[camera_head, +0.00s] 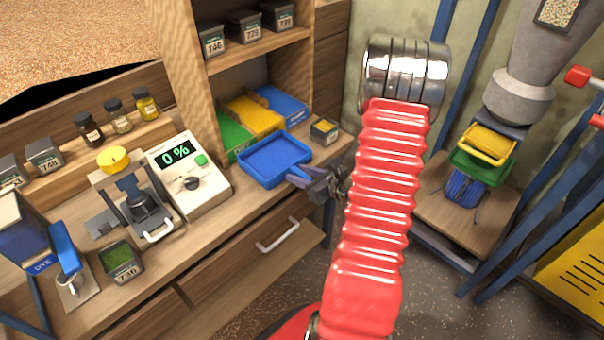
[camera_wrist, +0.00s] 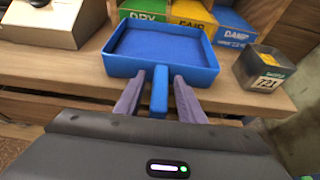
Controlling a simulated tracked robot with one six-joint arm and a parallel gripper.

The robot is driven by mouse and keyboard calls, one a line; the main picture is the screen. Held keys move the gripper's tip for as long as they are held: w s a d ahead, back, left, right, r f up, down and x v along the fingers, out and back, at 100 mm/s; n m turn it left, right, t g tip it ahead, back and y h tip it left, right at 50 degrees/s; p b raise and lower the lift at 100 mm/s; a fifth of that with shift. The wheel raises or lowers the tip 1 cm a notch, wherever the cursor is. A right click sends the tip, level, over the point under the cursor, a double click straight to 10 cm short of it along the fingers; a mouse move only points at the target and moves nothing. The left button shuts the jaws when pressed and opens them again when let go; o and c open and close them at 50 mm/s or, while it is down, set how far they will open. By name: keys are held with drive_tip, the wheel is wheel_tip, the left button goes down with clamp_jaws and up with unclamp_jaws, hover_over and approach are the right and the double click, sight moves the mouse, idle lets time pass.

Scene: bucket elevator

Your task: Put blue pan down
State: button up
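The blue pan (camera_head: 245,170) is a shallow rectangular tray. It sits level at the front edge of the wooden bench and appears to rest on it. In the wrist view the blue pan (camera_wrist: 214,73) lies straight ahead, its short handle (camera_wrist: 160,92) pointing at me. My gripper (camera_wrist: 160,78) has one purple finger on each side of the handle, with a narrow gap on both sides. It looks open around the handle. In the head view my gripper (camera_head: 294,176) is at the pan's right front corner.
Behind the pan stand green (camera_head: 234,137), yellow (camera_head: 256,118) and blue (camera_head: 283,105) bins; in the wrist view they read DRY, FAIR and DAMP. A small dark box (camera_head: 324,131) stands to the right. A meter (camera_head: 188,174) reading 0 % stands to the left.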

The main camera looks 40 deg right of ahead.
drive_tip(key=v, duration=1.2)
idle(0.7)
drive_tip(key=w+a+r+n+g+y, duration=0.1)
drive_tip(key=a+r+n+g+y, duration=0.3)
drive_tip(key=a+n, duration=0.7)
drive_tip(key=w+a+r+n+g+y, duration=0.1)
drive_tip(key=a+r+n+g+y, duration=0.15)
drive_tip(key=a+r+n, duration=0.75)
drive_tip(key=s+a+r+n+h, duration=0.3)
drive_tip(key=a+n, duration=0.2)
drive_tip(key=n, duration=0.2)
drive_tip(key=s+a+r+n+g+h, duration=0.1)
drive_tip(key=s+a+r+n+h, duration=0.2)
drive_tip(key=a+n, duration=0.3)
drive_tip(key=shift+s+a+n+h, duration=0.3)
drive_tip(key=shift+s+n+h, duration=0.15)
drive_tip(key=shift+s+n, duration=0.3)
drive_tip(key=shift+w+r+g, duration=0.1)
drive_tip(key=shift+g, duration=0.15)
